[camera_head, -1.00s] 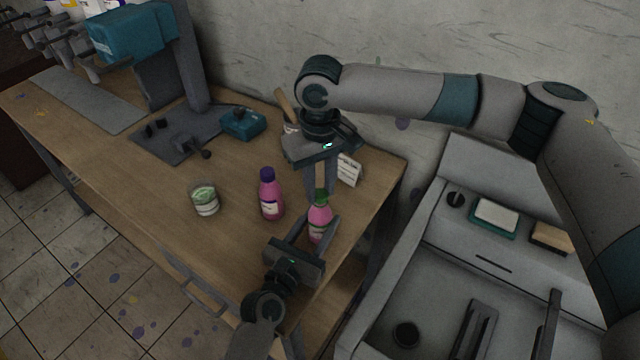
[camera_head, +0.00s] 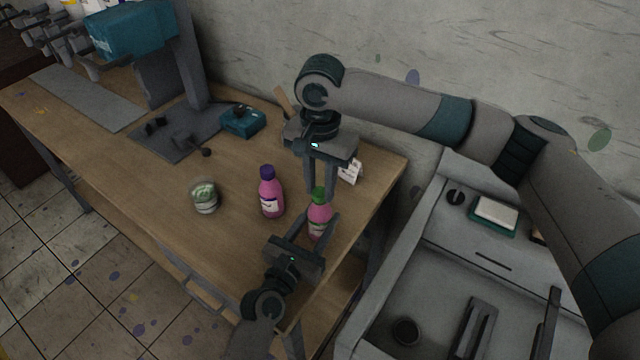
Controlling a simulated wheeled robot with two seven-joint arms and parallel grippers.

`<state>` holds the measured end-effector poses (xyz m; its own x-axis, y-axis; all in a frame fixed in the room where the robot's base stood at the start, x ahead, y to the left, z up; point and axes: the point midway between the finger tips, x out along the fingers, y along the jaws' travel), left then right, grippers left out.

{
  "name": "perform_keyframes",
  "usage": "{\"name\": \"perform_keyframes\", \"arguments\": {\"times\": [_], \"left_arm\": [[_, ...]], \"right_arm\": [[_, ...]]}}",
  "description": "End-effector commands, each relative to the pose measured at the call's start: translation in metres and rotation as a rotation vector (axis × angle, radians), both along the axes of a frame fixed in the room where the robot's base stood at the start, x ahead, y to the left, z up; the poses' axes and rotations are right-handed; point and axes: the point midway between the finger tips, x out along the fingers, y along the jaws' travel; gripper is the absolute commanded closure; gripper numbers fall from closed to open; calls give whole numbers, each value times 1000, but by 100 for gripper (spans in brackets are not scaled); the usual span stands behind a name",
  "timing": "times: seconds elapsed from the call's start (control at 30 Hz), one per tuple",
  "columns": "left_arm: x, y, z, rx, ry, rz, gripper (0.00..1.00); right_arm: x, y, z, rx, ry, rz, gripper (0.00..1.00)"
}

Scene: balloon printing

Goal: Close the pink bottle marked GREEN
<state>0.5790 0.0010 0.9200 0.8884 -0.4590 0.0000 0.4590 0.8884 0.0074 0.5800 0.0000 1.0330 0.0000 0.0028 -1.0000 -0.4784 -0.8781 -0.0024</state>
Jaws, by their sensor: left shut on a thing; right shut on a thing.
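The pink bottle with the green cap (camera_head: 319,216) stands upright near the table's right front edge. Its label is too small to read. My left gripper (camera_head: 318,232) comes from the front and is shut on the bottle's body. My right gripper (camera_head: 320,193) points down from above and is shut on the green cap (camera_head: 319,194), which sits at the top of the bottle's neck. Whether the cap is fully tight cannot be told.
A second pink bottle with a purple cap (camera_head: 270,192) stands close to the left. A glass jar (camera_head: 204,196) is further left. A white card (camera_head: 349,170) stands behind my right gripper. A sink (camera_head: 440,270) lies to the right. The table's front left is clear.

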Motion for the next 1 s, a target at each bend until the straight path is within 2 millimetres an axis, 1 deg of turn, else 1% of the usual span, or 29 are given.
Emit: {"name": "perform_keyframes", "arguments": {"times": [0.1,0.6,0.7,0.83,1.0], "left_arm": [[0,0,-1,0,1,-1,100],[0,0,-1,1,2,-1,100],[0,-1,-1,1,2,-1,100],[0,-1,-1,1,2,-1,100],[-1,-1,-1,1,2,-1,100]], "right_arm": [[-1,1,0,3,2,-184,95],[-1,1,-1,5,5,-995,95],[-1,1,0,5,5,-1136,95],[0,0,0,4,4,-1239,95],[0,-1,0,3,2,-1255,95]]}}
